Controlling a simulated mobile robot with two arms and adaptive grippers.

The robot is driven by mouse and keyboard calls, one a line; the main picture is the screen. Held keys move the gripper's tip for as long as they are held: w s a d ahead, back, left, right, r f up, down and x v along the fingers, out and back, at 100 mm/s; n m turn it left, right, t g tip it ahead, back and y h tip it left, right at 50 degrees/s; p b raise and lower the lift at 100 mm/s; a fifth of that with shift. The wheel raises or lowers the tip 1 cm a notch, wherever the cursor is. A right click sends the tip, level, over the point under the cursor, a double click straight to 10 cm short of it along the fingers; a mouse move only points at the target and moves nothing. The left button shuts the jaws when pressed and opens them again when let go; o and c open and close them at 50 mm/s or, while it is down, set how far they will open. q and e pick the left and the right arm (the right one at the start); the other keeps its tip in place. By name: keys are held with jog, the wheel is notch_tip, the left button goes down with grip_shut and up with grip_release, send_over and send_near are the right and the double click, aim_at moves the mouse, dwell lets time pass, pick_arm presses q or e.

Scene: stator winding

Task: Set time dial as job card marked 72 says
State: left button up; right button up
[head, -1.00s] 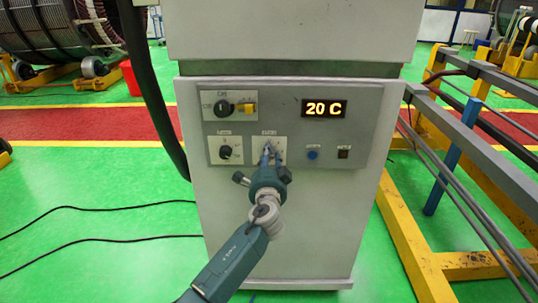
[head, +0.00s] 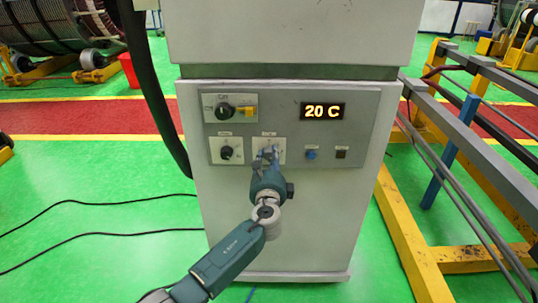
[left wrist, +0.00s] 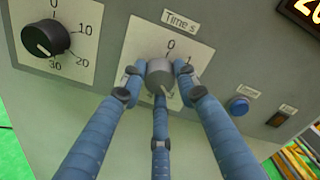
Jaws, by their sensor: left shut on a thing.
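The time dial (left wrist: 158,72) is a grey round knob on a white plate (left wrist: 190,48) labelled "Time, s" in the left wrist view. The figures 0 and 1 show beside it; the lower scale is partly hidden by fingers. A pale mark shows low on the knob, but I cannot read its exact setting. My left gripper (head: 268,153) is shut on the dial, its blue fingers around the knob. In the head view the fingers mostly cover the knob. My right gripper is not in view. I see no job card.
A black dial (left wrist: 46,38) marked 0, 10, 20 and 30 is left of the time dial. A blue button (head: 311,154) and a dark switch (head: 341,153) are to the right. The display (head: 324,111) reads "20 C". A yellow-and-grey rack (head: 460,120) stands right of the cabinet.

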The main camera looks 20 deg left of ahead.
pick_arm(q)
jog(key=shift+f+m, duration=0.1)
jog(key=shift+m, duration=0.5)
jog(key=o, duration=1.2)
jog(key=v, duration=1.2)
